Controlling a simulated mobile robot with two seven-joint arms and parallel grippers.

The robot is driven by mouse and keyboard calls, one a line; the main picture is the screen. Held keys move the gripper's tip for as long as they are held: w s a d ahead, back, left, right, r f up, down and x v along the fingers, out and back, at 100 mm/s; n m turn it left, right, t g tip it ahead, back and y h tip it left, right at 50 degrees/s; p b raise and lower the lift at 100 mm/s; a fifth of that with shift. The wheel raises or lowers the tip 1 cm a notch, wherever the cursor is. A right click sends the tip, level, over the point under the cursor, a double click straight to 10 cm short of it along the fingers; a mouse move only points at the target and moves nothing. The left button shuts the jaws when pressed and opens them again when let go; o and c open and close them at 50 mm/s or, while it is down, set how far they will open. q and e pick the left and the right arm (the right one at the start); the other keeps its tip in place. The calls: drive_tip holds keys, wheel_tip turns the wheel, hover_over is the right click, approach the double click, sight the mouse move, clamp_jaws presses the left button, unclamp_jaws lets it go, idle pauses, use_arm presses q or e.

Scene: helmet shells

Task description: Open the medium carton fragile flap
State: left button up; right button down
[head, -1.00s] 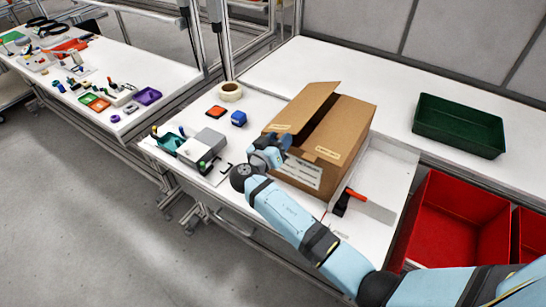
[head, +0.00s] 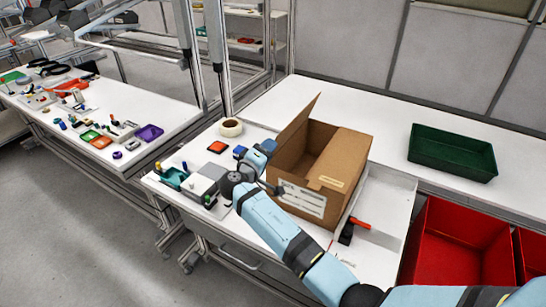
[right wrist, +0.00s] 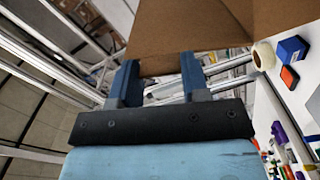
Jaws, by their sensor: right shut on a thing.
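The brown medium carton (head: 345,160) stands on the white bench. Its left flap (head: 297,128) is tilted up and the left part of the top is open. The right flap (head: 343,150) still lies over the right part, near a small yellowish label. My right gripper (head: 267,148) is at the outer left side of the raised flap. In the right wrist view the cardboard (right wrist: 190,35) lies at the fingertips of my right gripper (right wrist: 158,70), which is shut on the flap. The exact contact is hard to see. My left gripper is not in view.
A tape roll (head: 231,127), an orange-red square item (head: 217,147) and a blue block (head: 239,152) lie left of the carton. A red-handled tool (head: 359,224) lies at front right. A green tray (head: 453,153) and red bins (head: 460,245) are farther right.

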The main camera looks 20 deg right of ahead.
drive_tip(key=shift+w+a+r+n, duration=0.1)
drive_tip(key=shift+w+a+n, duration=0.6)
drive_tip(key=shift+n, duration=0.5)
drive_tip(key=shift+w+a+r+n, duration=0.1)
drive_tip(key=shift+w+a+n, duration=0.55)
drive_tip(key=shift+n, duration=0.55)
drive_tip(key=shift+w+d+f, duration=0.1)
drive_tip(key=shift+w, duration=0.05)
drive_tip(key=c, duration=0.6)
unclamp_jaws()
